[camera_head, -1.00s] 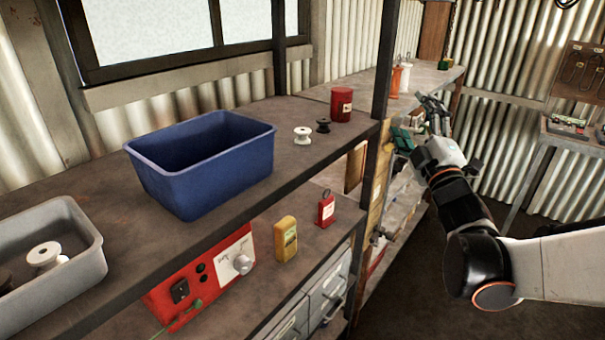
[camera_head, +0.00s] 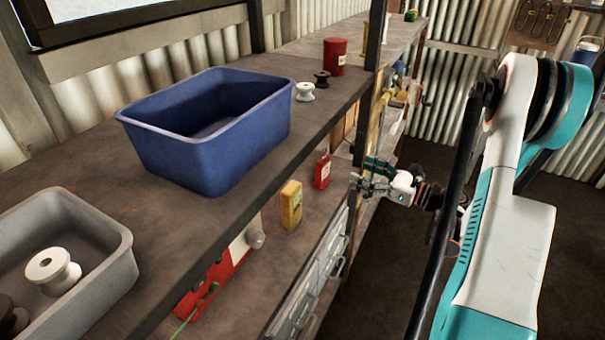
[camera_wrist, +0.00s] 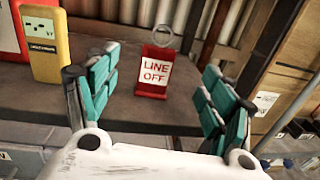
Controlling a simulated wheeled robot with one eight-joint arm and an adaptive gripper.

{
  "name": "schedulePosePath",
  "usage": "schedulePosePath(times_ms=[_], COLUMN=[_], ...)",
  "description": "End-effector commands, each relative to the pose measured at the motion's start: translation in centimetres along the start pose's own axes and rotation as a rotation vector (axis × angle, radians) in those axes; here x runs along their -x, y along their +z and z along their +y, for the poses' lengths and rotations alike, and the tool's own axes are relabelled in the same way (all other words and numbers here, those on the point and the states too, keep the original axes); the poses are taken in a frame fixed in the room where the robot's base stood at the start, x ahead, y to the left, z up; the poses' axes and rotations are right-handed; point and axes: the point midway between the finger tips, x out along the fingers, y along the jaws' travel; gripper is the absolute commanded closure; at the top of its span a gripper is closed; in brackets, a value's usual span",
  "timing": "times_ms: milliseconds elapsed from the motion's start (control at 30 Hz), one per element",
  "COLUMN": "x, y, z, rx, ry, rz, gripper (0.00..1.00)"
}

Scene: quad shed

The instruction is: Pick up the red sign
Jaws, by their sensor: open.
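The red sign (camera_wrist: 154,72) reads "LINE OFF" on a white label and has a ring at its top. It stands upright on the lower shelf, and in the head view it shows (camera_head: 322,172) to the right of the yellow device. In the wrist view my gripper (camera_wrist: 160,95) is open, with its teal fingers on either side of the sign's line and the sign farther in, apart from both. In the head view my gripper (camera_head: 365,180) is at the shelf's front edge, just right of the sign.
A yellow device (camera_head: 291,205) stands left of the sign, with a red unit (camera_head: 215,283) beyond it. The upper shelf (camera_head: 255,185) overhangs and carries a blue bin (camera_head: 205,150). A post (camera_head: 372,75) rises right of the sign.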

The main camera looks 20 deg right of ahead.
Motion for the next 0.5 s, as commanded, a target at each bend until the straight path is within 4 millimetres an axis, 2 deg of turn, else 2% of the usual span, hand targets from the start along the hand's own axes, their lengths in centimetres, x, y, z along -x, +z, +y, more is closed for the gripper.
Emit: schedulePosePath(times_ms=[67, 167, 500], x=[0.2, -0.9, -6.9], y=[-0.9, -1.1, -1.2], z=[0.0, 0.1, 0.1], rx=[0.017, 0.024, 0.021], ry=[0.007, 0.011, 0.011], rz=[0.014, 0.018, 0.016], gripper=[0.25, 0.25, 0.25])
